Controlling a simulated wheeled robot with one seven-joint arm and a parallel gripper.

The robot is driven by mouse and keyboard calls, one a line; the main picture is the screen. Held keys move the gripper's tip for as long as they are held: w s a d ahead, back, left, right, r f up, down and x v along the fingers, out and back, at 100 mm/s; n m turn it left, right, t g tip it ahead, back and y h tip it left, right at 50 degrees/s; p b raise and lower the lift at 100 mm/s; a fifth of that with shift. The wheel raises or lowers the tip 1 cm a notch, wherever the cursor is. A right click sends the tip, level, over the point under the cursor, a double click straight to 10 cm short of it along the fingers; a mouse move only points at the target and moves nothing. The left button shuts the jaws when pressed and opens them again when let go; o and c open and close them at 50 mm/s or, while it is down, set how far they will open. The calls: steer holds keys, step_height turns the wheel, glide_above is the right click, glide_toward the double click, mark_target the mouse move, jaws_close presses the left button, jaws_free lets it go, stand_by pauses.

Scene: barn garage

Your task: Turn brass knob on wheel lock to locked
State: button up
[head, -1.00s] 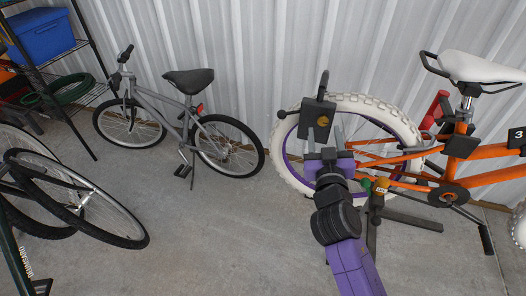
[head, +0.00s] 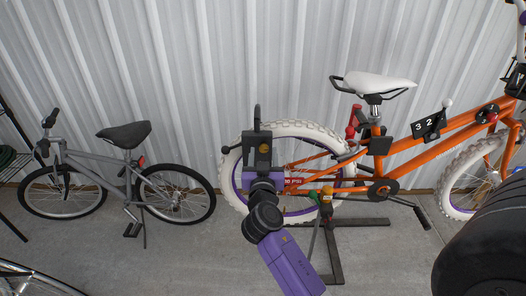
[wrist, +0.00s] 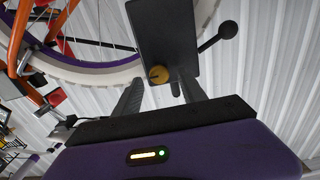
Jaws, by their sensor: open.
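The wheel lock is a dark box (head: 257,138) with a shackle on top, at the white rear tire of the orange bike. It also fills the top middle of the wrist view (wrist: 166,35). Its round brass knob (wrist: 159,74) sits near the box's lower edge in the wrist view, with a pale mark on its face. The knob shows small in the head view (head: 264,149). My gripper (wrist: 160,82) is open, with one finger on each side of the knob in the picture. I cannot tell whether the fingers touch the knob. In the head view my gripper (head: 258,166) covers the lock's lower part.
A lever with a black ball (wrist: 227,31) sticks out from the lock's side. The orange bike (head: 400,150) stands on a dark floor stand (head: 334,255). A grey bike (head: 125,175) stands left by the corrugated wall. Concrete floor is open between them.

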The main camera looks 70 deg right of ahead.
steer(key=shift+w+d, duration=0.2)
steer(key=shift+d, duration=0.4)
jaws_close()
